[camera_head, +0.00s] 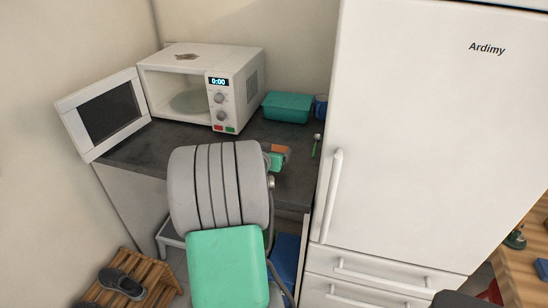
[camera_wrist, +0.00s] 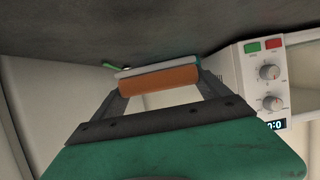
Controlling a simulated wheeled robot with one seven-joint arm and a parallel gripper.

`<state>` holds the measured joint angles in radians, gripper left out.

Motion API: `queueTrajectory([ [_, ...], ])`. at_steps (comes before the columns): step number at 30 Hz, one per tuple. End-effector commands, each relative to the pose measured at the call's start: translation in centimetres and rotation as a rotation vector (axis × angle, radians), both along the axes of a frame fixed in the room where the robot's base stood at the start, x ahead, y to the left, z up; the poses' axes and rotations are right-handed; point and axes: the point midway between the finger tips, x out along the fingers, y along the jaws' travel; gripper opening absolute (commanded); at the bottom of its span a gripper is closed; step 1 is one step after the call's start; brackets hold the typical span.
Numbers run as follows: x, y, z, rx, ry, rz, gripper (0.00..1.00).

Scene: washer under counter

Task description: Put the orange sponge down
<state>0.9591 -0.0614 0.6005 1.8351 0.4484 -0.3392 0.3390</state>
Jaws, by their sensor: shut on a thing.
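The orange sponge (camera_head: 280,149) shows as a small orange block above the dark counter (camera_head: 145,148), just past my arm. In the wrist view the sponge (camera_wrist: 158,79) lies across between my two dark fingers, with a pale edge along its counter side. My gripper (camera_head: 277,157) is shut on the sponge, close to the counter top. The wrist view looks upside down, with the counter (camera_wrist: 150,28) at the top. I cannot tell whether the sponge touches the counter. My arm hides part of the gripper in the head view.
A white microwave (camera_head: 241,92) with its door (camera_head: 105,112) open stands at the back left. A teal container (camera_head: 287,108) and a blue item (camera_head: 320,106) are at the back right. A green-handled utensil (camera_head: 316,148) lies near the fridge (camera_head: 430,150).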

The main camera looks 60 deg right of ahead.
Motion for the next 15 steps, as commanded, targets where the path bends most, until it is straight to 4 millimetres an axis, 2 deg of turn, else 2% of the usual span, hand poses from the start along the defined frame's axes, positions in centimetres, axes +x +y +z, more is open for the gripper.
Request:
queueTrajectory([
  [4, 0.1, -1.2, -1.6, 0.002, 0.000, 0.000, 0.52],
  [9, 0.2, -1.0, -4.0, 0.000, 0.000, 0.001, 0.52],
  [15, 0.2, -1.0, -4.2, -0.003, -0.002, 0.001, 0.52],
])
